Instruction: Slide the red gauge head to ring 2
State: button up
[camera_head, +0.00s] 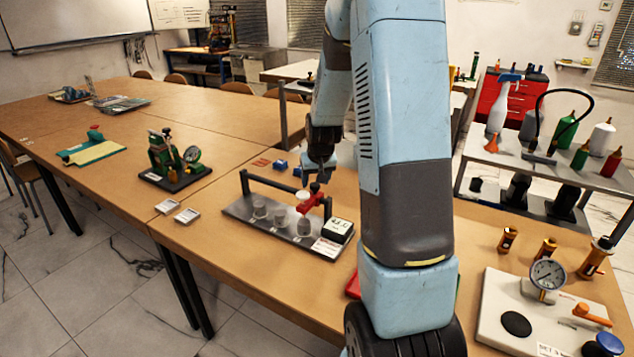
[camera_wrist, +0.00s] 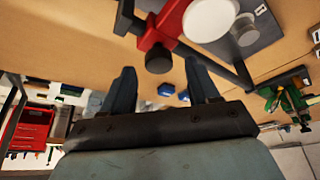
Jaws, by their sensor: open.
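The red gauge head (camera_head: 312,201) sits on the black rail (camera_head: 285,191) of the gauge rig, near its right end. It has a pale round face and, in the wrist view, a red body (camera_wrist: 153,36) with a black knob (camera_wrist: 158,59). Several short grey cylinders stand in a row on the rig's grey base plate (camera_head: 240,209); the head is above the right-hand one. I cannot read ring numbers. My gripper (camera_head: 318,180) is just above and behind the head. In the wrist view my gripper (camera_wrist: 163,84) is open and empty, with the knob just beyond its fingertips.
A small display box (camera_head: 338,229) stands at the plate's right end. Two white cards (camera_head: 180,212) lie to the left, and a green device (camera_head: 175,160) stands beyond them. Blue blocks (camera_head: 280,165) lie behind the rig. A pressure gauge (camera_head: 547,274) stands at the far right.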

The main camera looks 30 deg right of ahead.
jog(key=shift+x, duration=0.85)
jog(key=shift+c, duration=0.2)
grip_shut()
